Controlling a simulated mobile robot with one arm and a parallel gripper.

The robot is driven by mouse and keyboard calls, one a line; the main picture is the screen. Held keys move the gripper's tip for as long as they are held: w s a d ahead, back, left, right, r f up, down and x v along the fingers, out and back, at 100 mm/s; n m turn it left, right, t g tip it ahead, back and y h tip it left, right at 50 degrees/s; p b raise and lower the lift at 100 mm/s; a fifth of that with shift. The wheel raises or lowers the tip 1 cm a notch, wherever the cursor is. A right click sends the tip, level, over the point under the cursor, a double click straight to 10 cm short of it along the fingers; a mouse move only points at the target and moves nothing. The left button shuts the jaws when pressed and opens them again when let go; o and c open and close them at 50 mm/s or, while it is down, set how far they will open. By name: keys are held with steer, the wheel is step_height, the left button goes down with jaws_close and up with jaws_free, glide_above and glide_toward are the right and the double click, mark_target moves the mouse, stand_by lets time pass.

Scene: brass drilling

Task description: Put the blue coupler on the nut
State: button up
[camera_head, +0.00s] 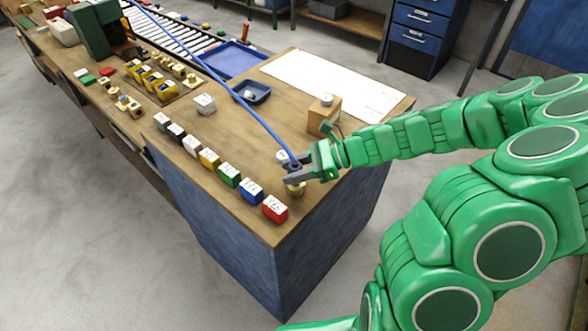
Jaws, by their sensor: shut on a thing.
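My gripper (301,171) is at the right part of the wooden bench, at the end of my green arm. It is shut on the blue coupler (295,165), at the lower end of a long blue hose (247,107) that comes down from the top of the view. The jaws partly hide the coupler. A small brass piece (296,189), which looks like the nut, stands on the bench just below the jaws and is partly covered. I cannot tell whether the coupler touches it.
A row of coloured blocks (229,175) lines the bench's front edge, left of my gripper. A wooden block (323,112) stands behind it. A white sheet (335,83), a dark blue tray (252,92) and a larger blue tray (234,60) lie farther back.

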steer(key=shift+f, duration=0.1)
steer(key=o, duration=1.1)
